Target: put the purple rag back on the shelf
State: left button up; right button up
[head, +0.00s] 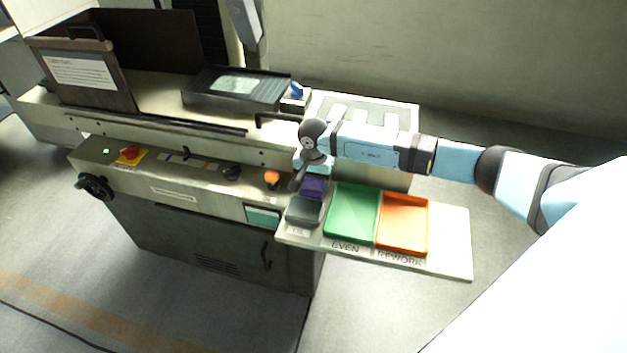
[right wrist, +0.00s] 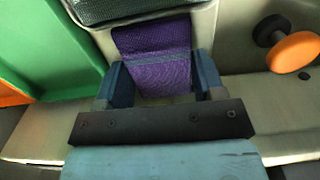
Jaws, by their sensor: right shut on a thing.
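The purple rag (head: 313,187) is at the left end of a pale side shelf (head: 452,240), just behind a small grey tray. In the right wrist view the rag (right wrist: 152,50) lies between the two blue fingers of my right gripper (right wrist: 158,82), which is shut on it. In the head view my right gripper (head: 317,171) is right above the rag, pointing down, and its fingertips are hard to make out. I cannot tell whether the rag touches the shelf. My left gripper is not in view.
A grey tray (head: 304,211), a green tray (head: 352,212) labelled EVEN and an orange tray (head: 403,222) labelled REWORK stand on the shelf. An orange knob (head: 272,177) juts from the machine front nearby. The shelf's right end is bare.

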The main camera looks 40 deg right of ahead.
jog(key=shift+f, duration=0.15)
jog(key=o, duration=0.8)
jog(key=shift+o, duration=0.2)
